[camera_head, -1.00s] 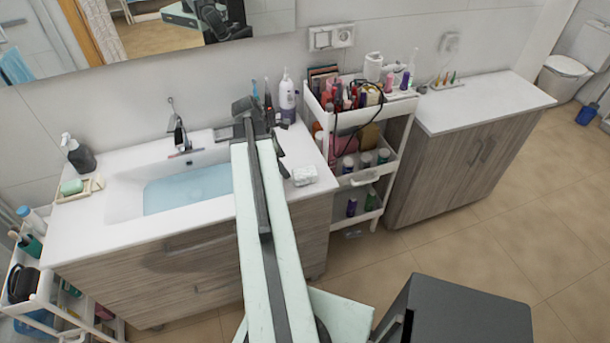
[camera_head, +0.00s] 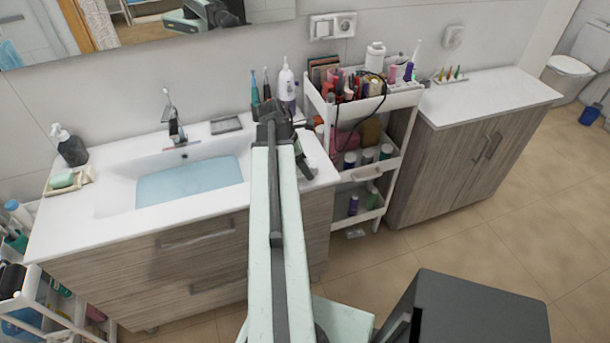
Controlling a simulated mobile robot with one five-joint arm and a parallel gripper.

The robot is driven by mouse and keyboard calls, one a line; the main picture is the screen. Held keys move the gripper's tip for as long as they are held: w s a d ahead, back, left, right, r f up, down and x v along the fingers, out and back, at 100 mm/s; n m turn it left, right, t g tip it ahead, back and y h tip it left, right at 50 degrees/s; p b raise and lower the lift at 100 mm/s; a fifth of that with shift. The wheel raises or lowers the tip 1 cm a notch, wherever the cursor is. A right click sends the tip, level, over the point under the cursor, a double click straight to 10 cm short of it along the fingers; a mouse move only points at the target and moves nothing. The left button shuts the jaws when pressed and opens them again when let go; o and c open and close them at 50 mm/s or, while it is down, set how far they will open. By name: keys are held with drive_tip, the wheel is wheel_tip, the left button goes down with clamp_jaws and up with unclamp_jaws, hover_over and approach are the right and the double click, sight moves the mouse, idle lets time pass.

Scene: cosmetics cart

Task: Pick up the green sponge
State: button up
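A pale green block (camera_head: 62,180), which could be the green sponge, lies on a small tray (camera_head: 84,178) at the left end of the sink counter. It is too small to tell sponge from soap. My gripper (camera_head: 303,163) is far to its right, over the right end of the counter beside the cart. The dark gripper is seen from behind, beyond my pale arm, and partly hides a small white item (camera_head: 313,168). I cannot tell whether its fingers are open or shut.
The sink basin (camera_head: 190,185) holds blue water. A dark soap bottle (camera_head: 70,148) stands behind the green block. A crowded white cart (camera_head: 370,174) stands right of the counter. A smaller cart (camera_head: 35,310) is at the lower left. A dark grey box (camera_head: 480,310) is at the bottom right.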

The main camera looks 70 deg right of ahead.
drive_tip(key=c, duration=1.4)
wheel_tip(320, 180, up, 10)
drive_tip(key=p, duration=1)
